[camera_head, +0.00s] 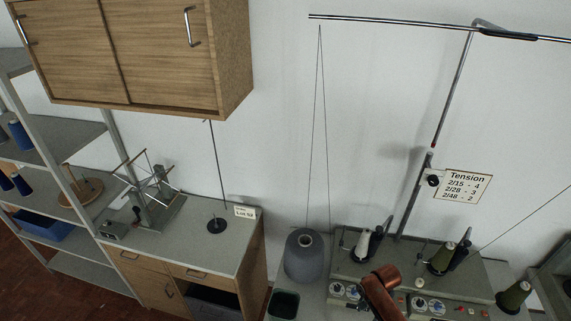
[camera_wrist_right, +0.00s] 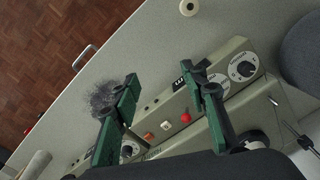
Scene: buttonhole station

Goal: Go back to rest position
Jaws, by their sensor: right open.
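My right gripper (camera_wrist_right: 161,76) shows in the right wrist view as two green fingers spread apart, with nothing held between them. It is over the grey-green machine panel with dials and buttons. A tuft of dark grey fuzz (camera_wrist_right: 103,97) shows beside the left finger in that view; I cannot tell whether it touches the finger. In the head view a copper-coloured part of my arm reaches in from the bottom over the machine (camera_head: 455,284), and the fingers cannot be made out there. My left gripper is in neither view.
A grey yarn cone (camera_head: 305,262) stands left of the machine, with a dark bin (camera_head: 283,304) in front. A cabinet (camera_head: 150,55) hangs upper left above a bench (camera_head: 185,237).

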